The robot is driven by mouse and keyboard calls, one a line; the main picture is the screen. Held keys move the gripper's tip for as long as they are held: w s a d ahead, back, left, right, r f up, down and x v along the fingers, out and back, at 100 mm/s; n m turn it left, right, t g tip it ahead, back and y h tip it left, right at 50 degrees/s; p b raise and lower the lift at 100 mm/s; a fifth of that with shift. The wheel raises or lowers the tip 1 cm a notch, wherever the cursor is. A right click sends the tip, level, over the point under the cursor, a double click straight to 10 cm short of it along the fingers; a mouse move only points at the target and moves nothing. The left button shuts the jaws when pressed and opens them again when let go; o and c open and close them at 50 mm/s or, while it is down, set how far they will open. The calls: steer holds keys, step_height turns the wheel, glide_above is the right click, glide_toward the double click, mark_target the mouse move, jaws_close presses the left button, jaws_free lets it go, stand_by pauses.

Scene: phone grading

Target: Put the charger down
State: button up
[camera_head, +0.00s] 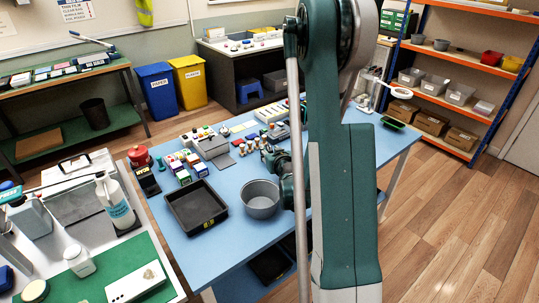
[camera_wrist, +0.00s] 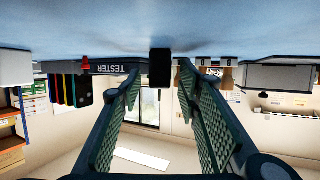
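In the wrist view, which is upside down, my gripper (camera_wrist: 160,75) has its two green padded fingers apart. A small black block (camera_wrist: 160,68), which may be the charger, stands against the blue table top between or just beyond the fingertips. Gaps show on both sides of it, and I see no finger touching it. In the head view my arm hides most of the gripper; some green wrist parts show beside the grey bowl (camera_head: 261,201). I cannot pick out the charger there.
The blue table (camera_head: 235,258) also holds a black tray (camera_head: 194,222), small coloured boxes and a grey box (camera_head: 212,147). Its front strip is clear.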

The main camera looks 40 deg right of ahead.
mark_target(269, 148)
steer(key=shift+x, duration=0.75)
steer(key=shift+c, duration=0.2)
steer(key=c, duration=1)
steer(key=shift+r, duration=0.2)
steer(key=shift+r+p, duration=1.35)
steer(key=shift+r, duration=3.5)
